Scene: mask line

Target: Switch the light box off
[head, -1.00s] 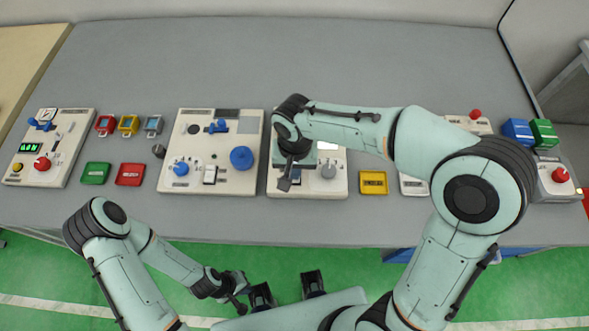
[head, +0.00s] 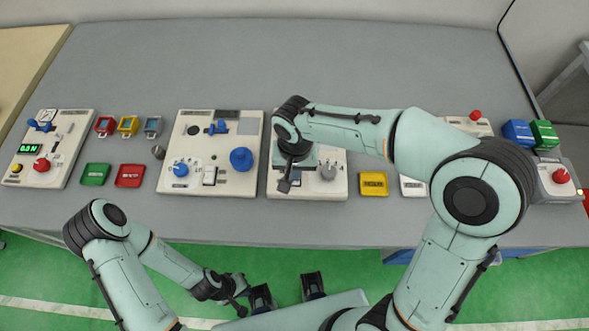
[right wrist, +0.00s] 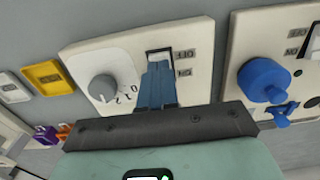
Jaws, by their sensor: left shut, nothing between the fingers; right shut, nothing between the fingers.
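The light box (head: 338,187) is a cream panel near the table's front edge, partly covered by my right arm in the head view. In the right wrist view the light box (right wrist: 125,60) shows a grey round knob (right wrist: 103,87) and a rocker switch (right wrist: 159,56) beside OFF and ON labels. My right gripper (head: 285,186) is shut with nothing in it. In the right wrist view its fingertips (right wrist: 158,72) are at the switch, overlapping its lower part; contact is unclear. My left gripper (head: 241,303) is shut and empty, low in front of the table.
A panel with blue knobs (head: 225,187) stands left of the light box. A yellow tray (head: 373,183) lies to its right. Another panel (head: 43,175) with a green display is at far left. Small red and green trays lie between. The table's back half is clear.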

